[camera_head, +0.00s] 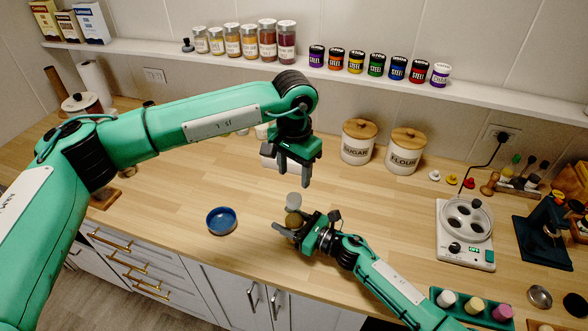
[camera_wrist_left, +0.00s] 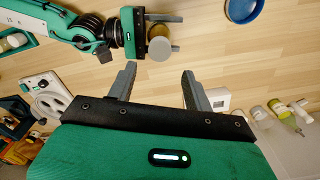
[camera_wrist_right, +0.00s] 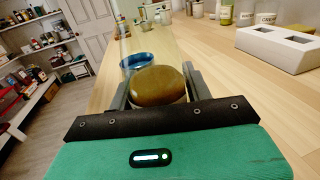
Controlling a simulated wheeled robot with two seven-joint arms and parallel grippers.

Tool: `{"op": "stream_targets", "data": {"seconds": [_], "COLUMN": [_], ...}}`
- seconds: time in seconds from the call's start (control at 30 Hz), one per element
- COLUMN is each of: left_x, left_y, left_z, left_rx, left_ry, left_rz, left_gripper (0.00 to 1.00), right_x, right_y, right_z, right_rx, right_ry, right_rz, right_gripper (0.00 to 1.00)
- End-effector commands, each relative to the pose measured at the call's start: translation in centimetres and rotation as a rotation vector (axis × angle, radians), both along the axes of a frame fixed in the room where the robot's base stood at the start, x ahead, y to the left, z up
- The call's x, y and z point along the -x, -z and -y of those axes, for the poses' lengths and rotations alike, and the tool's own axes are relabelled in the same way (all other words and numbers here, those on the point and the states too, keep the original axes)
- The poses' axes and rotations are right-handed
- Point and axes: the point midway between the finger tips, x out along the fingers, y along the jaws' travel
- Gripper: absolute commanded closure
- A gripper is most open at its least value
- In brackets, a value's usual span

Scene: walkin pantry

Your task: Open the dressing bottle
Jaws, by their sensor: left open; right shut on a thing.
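The dressing bottle (camera_head: 293,219) has a brown body and a pale grey cap (camera_head: 293,200). My right gripper (camera_head: 286,232) is shut on its body and holds it near the counter's front; the brown body (camera_wrist_right: 158,84) fills the space between the fingers in the right wrist view. My left gripper (camera_head: 292,180) is open and empty, pointing down above the cap, apart from it. In the left wrist view the round cap (camera_wrist_left: 160,49) shows a little beyond the gap between the open fingertips (camera_wrist_left: 158,76).
A blue bowl (camera_head: 221,221) sits left of the bottle on the wooden counter. A white block with openings (camera_wrist_right: 280,47) stands behind. Sugar (camera_head: 358,143) and flour (camera_head: 405,151) canisters stand at the back, a white appliance (camera_head: 465,232) at right. The counter between them is mostly clear.

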Motion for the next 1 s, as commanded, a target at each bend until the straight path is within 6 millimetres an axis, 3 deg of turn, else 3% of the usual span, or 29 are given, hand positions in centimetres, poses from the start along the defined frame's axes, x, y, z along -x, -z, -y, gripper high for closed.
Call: {"op": "stream_targets", "data": {"seconds": [0.53, 0.93, 1.0], "left_x": [0.0, 0.0, 0.0], "left_y": [7.0, 8.0, 7.9], "left_z": [0.0, 0.0, 0.0], "left_rx": [-0.001, -0.001, -0.001], "left_ry": [0.009, 0.009, 0.009], "left_rz": [-0.002, -0.001, -0.001], "left_gripper": [0.49, 0.49, 0.58], "right_x": [0.0, 0.0, 0.0], "right_y": [0.0, 0.0, 0.0], "right_z": [0.0, 0.0, 0.0], "right_rx": [0.0, 0.0, 0.0], "right_ry": [0.0, 0.0, 0.0], "right_rz": [0.0, 0.0, 0.0], "right_gripper": [1.0, 1.0, 1.0]}}
